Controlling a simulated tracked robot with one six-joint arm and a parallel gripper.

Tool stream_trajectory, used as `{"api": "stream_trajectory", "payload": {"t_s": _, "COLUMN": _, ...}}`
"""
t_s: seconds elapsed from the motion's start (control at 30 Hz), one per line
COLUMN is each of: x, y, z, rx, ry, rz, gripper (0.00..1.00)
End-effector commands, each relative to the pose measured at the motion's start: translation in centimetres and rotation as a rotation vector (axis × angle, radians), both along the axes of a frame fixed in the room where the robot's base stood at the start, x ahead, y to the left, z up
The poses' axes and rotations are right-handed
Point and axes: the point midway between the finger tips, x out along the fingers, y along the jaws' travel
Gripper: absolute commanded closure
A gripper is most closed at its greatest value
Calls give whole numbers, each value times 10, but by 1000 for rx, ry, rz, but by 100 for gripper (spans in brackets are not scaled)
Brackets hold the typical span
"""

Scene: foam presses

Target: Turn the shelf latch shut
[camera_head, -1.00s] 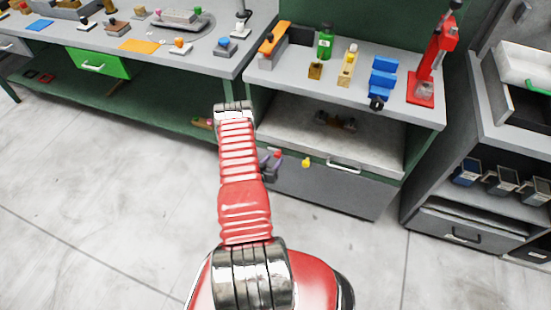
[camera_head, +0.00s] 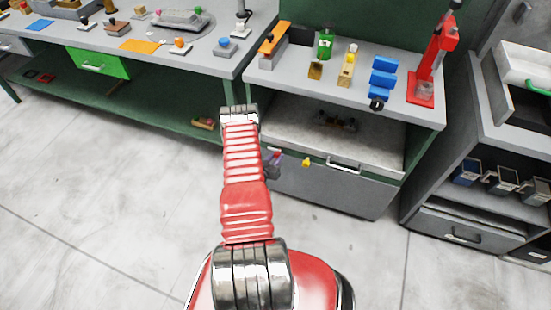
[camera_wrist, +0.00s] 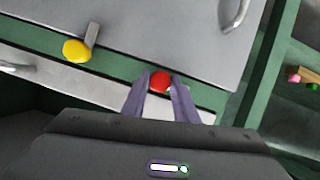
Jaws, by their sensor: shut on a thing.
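A red knob (camera_wrist: 160,81) shows between the two purple fingertips of my gripper (camera_wrist: 161,92) in the wrist view. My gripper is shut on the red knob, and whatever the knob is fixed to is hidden. A yellow knob (camera_wrist: 76,50) on a short grey lever (camera_wrist: 92,33) sits to the left, apart from the fingers. In the head view, my gripper (camera_head: 274,160) is at the green edge under the shelf, left of the yellow knob (camera_head: 307,162). I cannot tell from the pictures which knob belongs to the shelf latch.
A green cabinet post stands close to my arm. The bench top above holds a green bottle (camera_head: 325,45), blue blocks and a red press (camera_head: 430,75). The floor is clear.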

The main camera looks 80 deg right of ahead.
Motion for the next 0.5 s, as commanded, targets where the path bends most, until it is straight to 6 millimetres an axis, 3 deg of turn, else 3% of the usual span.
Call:
{"api": "stream_trajectory", "payload": {"t_s": 0.2, "x": 0, "y": -4, "z": 0, "rx": -1, "ry": -1, "rz": 0, "gripper": 96}}
{"api": "stream_trajectory", "payload": {"t_s": 0.5, "x": 0, "y": 0, "z": 1, "rx": -4, "ry": -28, "rz": -1, "gripper": 96}}
